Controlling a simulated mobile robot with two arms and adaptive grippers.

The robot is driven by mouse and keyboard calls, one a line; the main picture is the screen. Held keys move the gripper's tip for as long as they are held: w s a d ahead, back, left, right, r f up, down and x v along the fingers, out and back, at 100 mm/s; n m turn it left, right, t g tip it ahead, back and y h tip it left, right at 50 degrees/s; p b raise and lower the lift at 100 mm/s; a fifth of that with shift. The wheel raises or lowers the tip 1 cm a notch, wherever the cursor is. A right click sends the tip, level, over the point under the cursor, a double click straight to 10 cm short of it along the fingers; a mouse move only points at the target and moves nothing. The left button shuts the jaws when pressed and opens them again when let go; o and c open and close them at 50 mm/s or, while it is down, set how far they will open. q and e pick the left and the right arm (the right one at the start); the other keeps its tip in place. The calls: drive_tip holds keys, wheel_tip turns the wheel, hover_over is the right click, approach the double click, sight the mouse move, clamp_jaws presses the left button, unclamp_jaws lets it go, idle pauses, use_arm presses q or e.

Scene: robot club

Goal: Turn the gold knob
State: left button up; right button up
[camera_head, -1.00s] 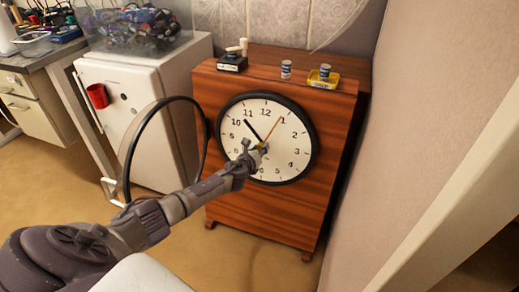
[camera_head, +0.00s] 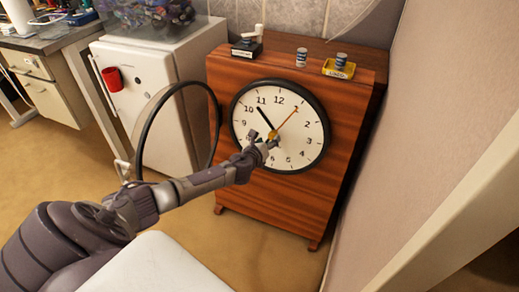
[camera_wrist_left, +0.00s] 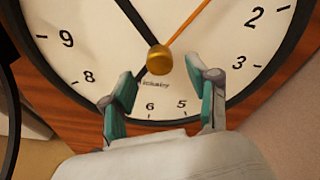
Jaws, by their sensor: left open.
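The gold knob (camera_wrist_left: 159,59) sits at the centre of the white clock face (camera_head: 283,110), where the clock's hands meet. In the head view the knob (camera_head: 273,134) is small and partly crowded by my gripper. My left gripper (camera_head: 265,140) is in front of the clock's centre. In the left wrist view its two teal-padded fingers (camera_wrist_left: 165,82) are open, one to each side below the knob, with nothing between them. I see no contact with the knob. My right gripper is not in view.
The clock is set in a wooden cabinet (camera_head: 233,191). On its top are a black box with a white handle (camera_head: 247,47), a can (camera_head: 301,57) and a yellow tray (camera_head: 342,72) with another can. A wall stands close at right. A white fridge (camera_head: 145,70) is at left.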

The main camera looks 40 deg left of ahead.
use_arm(q)
drive_tip(key=v, duration=0.8)
drive_tip(key=shift+s, duration=0.2)
